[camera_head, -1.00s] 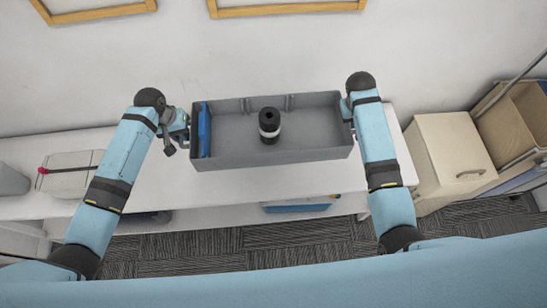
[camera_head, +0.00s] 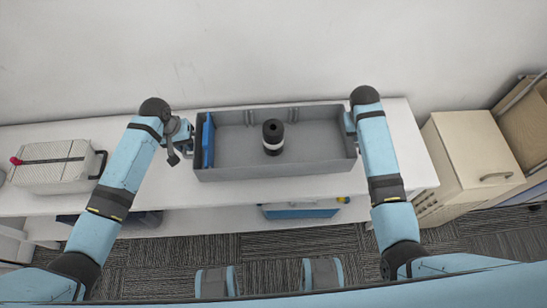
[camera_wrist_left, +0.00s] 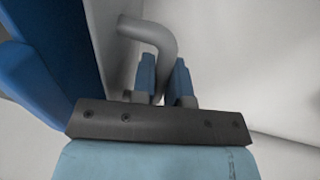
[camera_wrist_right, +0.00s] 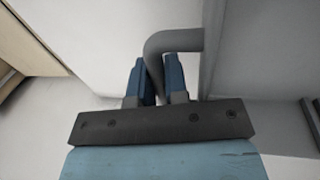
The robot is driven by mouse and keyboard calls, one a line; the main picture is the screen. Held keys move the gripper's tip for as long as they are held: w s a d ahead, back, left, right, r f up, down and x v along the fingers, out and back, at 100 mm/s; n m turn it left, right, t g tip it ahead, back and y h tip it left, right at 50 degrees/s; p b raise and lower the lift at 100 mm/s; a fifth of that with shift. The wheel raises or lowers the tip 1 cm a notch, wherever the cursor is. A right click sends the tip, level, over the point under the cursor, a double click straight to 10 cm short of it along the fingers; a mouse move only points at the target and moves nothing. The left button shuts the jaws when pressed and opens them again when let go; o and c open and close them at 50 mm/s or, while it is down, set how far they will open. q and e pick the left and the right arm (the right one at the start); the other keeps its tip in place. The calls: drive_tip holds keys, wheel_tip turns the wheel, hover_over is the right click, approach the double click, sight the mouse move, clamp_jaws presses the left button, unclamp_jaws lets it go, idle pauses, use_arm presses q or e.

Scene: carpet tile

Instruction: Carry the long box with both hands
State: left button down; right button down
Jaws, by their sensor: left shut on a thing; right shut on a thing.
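The long grey open box (camera_head: 318,165) is level between my two arms, over the white table in the head view. I cannot tell whether it touches the table. Inside stand a black and white cylinder (camera_head: 273,138) and, at the left end, a blue flat piece (camera_head: 208,140). My left gripper (camera_head: 187,135) is at the box's left end; in the left wrist view its blue fingers (camera_wrist_left: 163,78) are shut on a grey bent handle (camera_wrist_left: 150,33). My right gripper is at the right end; in the right wrist view its fingers (camera_wrist_right: 158,80) are shut on the matching handle (camera_wrist_right: 176,40).
The white table (camera_head: 270,196) has a pale case (camera_head: 52,165) with a red part at left. A blue-sided bin (camera_head: 300,211) is on the lower shelf. A wooden cabinet (camera_head: 478,160) stands right of the table. The wall is close behind.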

drive_tip(key=shift+f, duration=0.1)
